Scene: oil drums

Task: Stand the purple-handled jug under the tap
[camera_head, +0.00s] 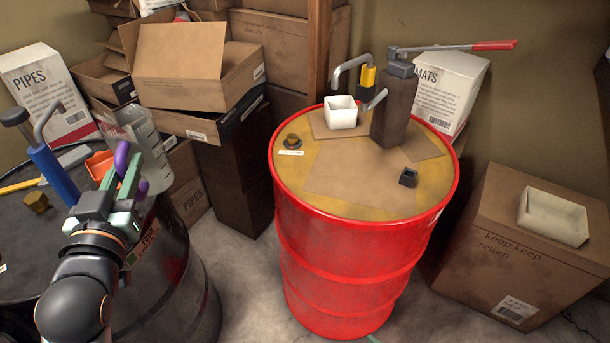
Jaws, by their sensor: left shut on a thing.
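The jug (152,150) is clear with markings on its side and a purple handle (121,157). It is at the right edge of the black drum's top, roughly upright. My left gripper (126,176), with green fingers, is shut on the purple handle. The gripper and handle hide part of the jug, and I cannot tell whether its base touches the drum. A white square tub (341,112) is below that spout.
A blue pump (52,172) and orange cup (100,165) are on the black drum (170,275). Cartons crowd behind; a gap separates the drums.

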